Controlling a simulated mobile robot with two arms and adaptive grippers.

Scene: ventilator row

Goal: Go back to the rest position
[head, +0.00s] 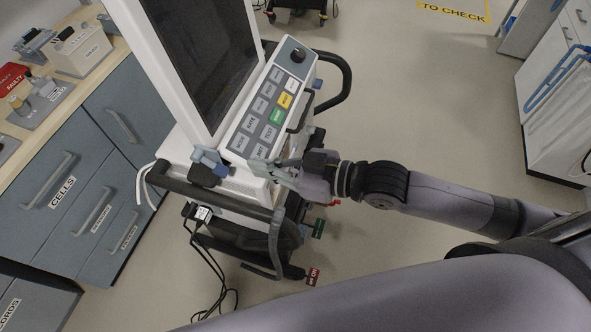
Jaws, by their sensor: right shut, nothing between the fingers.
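My right gripper (268,169) reaches in from the right and is shut, with nothing held. Its fingertips are close to the lower right corner of the ventilator's button panel (268,112); I cannot tell whether they touch it. The ventilator (200,60) stands tilted in the picture on its wheeled cart, with a dark screen, a knob at the top and several labelled buttons, one green and one yellow. My left gripper is not in view.
A counter with drawers (75,190) runs along the left, carrying a red FAULTY box (12,77) and a beige box (82,48). Black cart handles (335,80) and hanging cables (207,262) are near my right arm. Open floor (430,110) lies to the right, before a white cabinet (560,110).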

